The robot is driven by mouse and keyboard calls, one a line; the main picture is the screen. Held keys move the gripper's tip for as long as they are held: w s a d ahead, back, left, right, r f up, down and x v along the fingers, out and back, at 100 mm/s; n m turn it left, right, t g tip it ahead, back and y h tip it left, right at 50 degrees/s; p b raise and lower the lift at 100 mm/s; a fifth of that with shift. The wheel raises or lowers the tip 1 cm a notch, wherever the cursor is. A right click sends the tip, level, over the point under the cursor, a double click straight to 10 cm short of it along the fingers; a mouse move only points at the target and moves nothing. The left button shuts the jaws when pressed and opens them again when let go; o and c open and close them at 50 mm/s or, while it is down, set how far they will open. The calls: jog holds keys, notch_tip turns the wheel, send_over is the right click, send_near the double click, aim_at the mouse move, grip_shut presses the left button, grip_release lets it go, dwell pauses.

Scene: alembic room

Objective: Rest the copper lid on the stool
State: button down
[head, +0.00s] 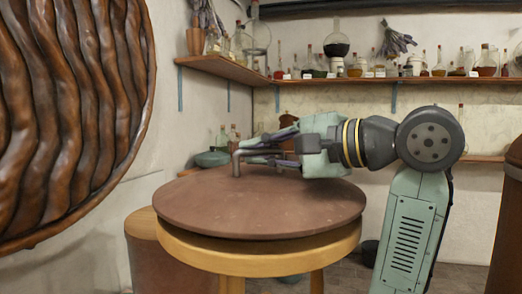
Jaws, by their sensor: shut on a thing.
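The copper lid (215,214) is a wide, flat reddish-brown disc with a bent bar handle (237,163) on top. It lies level over the round wooden stool (262,262), covering most of the stool's top. A dark band shows between the lid's edge and the stool's rim. I cannot tell whether the lid touches the stool. My gripper (268,146) comes in from the right, above the lid, and is shut on the lid's handle. The exact grip on the bar is partly hidden by the fingers.
A large dark, ribbed round object (70,110) fills the left side. A brown barrel-like thing with a pale top (150,250) stands behind the stool at left. Wall shelves (225,70) hold several bottles and flasks. A dark brown object (512,220) stands at the right edge.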

jog(key=shift+f, duration=0.1)
dwell(0.8)
jog(key=c, duration=1.6)
grip_release()
jog(key=shift+f, duration=0.1)
